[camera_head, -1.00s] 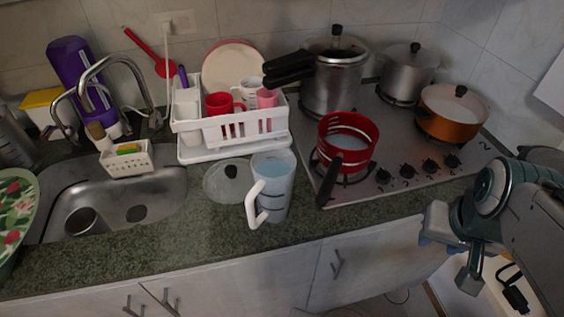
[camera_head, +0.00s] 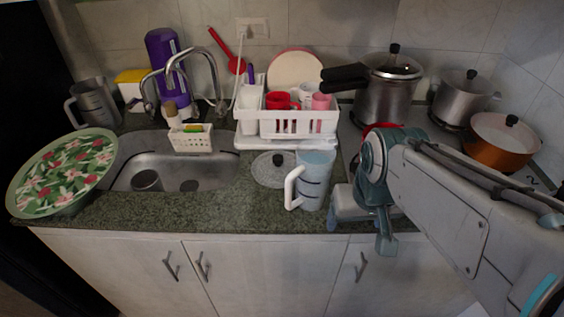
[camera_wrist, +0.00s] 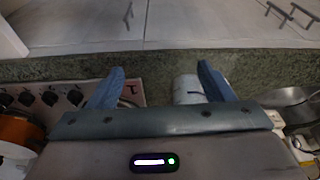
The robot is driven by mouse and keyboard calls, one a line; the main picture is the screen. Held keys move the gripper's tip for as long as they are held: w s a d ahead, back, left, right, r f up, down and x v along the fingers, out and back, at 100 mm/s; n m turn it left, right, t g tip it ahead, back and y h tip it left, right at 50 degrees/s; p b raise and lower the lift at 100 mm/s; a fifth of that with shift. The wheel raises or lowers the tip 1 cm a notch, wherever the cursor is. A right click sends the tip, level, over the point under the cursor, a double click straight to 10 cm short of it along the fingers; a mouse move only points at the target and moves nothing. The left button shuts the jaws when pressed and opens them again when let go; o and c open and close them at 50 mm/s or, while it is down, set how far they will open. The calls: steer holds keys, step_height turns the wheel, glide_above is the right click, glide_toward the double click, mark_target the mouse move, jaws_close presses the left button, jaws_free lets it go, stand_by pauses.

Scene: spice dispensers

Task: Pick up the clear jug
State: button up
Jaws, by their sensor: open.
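The clear jug (camera_head: 317,178) stands upright on the green stone counter near its front edge, with its white handle toward the left. It is bluish and see-through with dark marks on its side. My gripper (camera_head: 352,210) is just right of the jug in the head view, low by the counter edge. In the wrist view my gripper (camera_wrist: 160,78) is open, with two blue fingers apart. A pale part of the jug (camera_wrist: 187,86) shows between the fingers, close to the right one. Whether a finger touches it I cannot tell.
A glass lid (camera_head: 270,172) lies left of the jug and a white dish rack (camera_head: 285,125) stands behind. My arm hides much of the stove and a red pot (camera_head: 378,129). A greyish jug (camera_head: 96,103) stands far left. The counter's front strip left of the jug is clear.

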steer(key=w+a+r+n+g+p, duration=0.1)
steer(key=w+a+r+n+p, duration=0.25)
steer(key=w+r, duration=0.3)
step_height(320, 180, up, 5)
steer(key=n+g+p, duration=0.2)
steer(key=n, duration=0.3)
glide_above(294, 177)
steer(key=w, duration=0.1)
step_height(294, 177, down, 13)
steer(key=shift+w+d+f+p, duration=0.1)
steer(key=shift+f+p, duration=0.1)
steer(key=shift+p, duration=0.45)
steer(key=c, duration=1.3)
steer(key=shift+r, duration=0.1)
jaws_close()
steer(key=shift+r, duration=0.15)
